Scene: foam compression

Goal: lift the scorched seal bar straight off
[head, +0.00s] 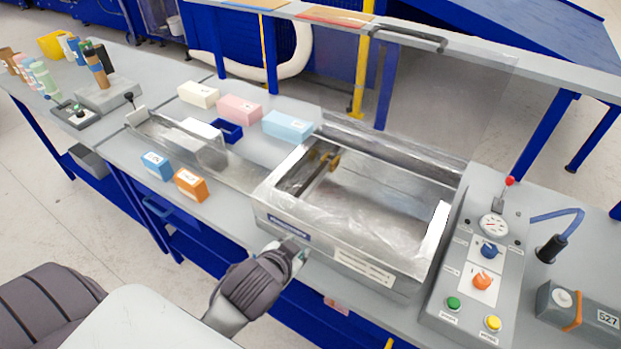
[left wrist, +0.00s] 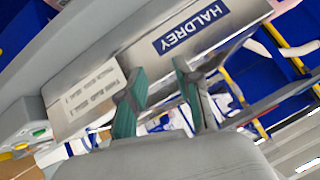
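A chamber machine (head: 372,262) with an open top and a raised clear lid (head: 430,90) stands on the bench. Inside its left end lies a dark narrow bar (head: 316,176) with brass-coloured fittings at its far end, which looks like the seal bar; scorching is too small to tell. My left gripper (head: 298,256) is outside the chamber, close to its front wall by the blue label. In the left wrist view its two teal-padded fingers (left wrist: 160,72) are apart with nothing between them, below the front panel. The bar is hidden in that view. My right gripper is not in view.
A control panel (head: 478,262) with knobs and a red-tipped lever stands right of the chamber. Foam blocks (head: 239,108) and a blue tray (head: 227,131) lie left of it, with blue and orange boxes (head: 190,184) nearer. The lid handle (head: 408,37) is high above the chamber.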

